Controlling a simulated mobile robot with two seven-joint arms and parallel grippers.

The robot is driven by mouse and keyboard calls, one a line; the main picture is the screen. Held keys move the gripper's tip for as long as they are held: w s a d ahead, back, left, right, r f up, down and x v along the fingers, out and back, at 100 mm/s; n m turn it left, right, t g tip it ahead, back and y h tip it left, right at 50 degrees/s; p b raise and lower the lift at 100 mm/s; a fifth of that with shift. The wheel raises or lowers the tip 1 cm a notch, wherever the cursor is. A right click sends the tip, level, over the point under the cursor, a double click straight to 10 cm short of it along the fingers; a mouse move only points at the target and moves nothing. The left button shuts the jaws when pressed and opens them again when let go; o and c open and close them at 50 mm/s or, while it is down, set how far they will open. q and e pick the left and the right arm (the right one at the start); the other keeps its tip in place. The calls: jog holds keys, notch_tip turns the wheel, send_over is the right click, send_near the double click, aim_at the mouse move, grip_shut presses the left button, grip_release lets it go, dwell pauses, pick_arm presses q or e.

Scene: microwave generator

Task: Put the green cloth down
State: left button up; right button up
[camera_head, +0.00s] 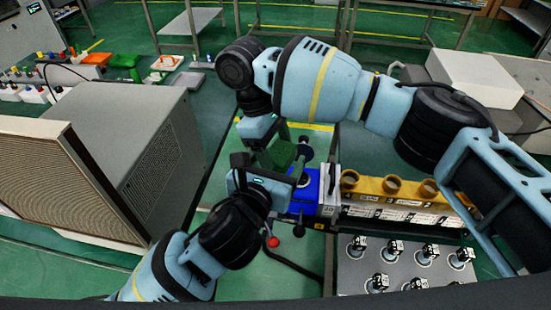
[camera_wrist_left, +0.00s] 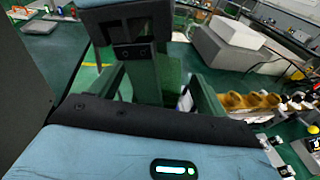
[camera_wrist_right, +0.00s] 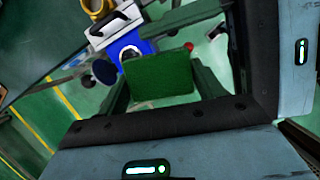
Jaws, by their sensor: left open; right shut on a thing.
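The green cloth (camera_head: 283,153) is a flat dark-green square. My right gripper (camera_head: 281,142) comes down from above and is shut on it; the right wrist view shows the cloth (camera_wrist_right: 158,80) between the fingers. My left gripper (camera_head: 282,181) is open just below and in front of the right one, near the blue box. In the left wrist view, my right gripper's body stands close in front of the left fingers and hides part of the space between them. I cannot tell whether the left fingers touch the cloth.
A blue box (camera_head: 304,193) stands beside the left gripper. Yellow cups (camera_head: 391,185) and a grey rack (camera_head: 352,272) of several capped items lie right. A large grey cabinet (camera_head: 130,150) stands left. Behind it, a table holds an orange item (camera_head: 97,58) and another green item (camera_head: 124,60).

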pick_arm(q)
jog(key=c, duration=1)
jog(key=shift+c, duration=0.4)
pick_arm(e)
jog(key=o, duration=1.4)
jog(key=shift+c, duration=0.2)
jog(key=shift+r, duration=0.15)
jog(key=v, duration=1.1)
jog(key=shift+r, duration=0.35)
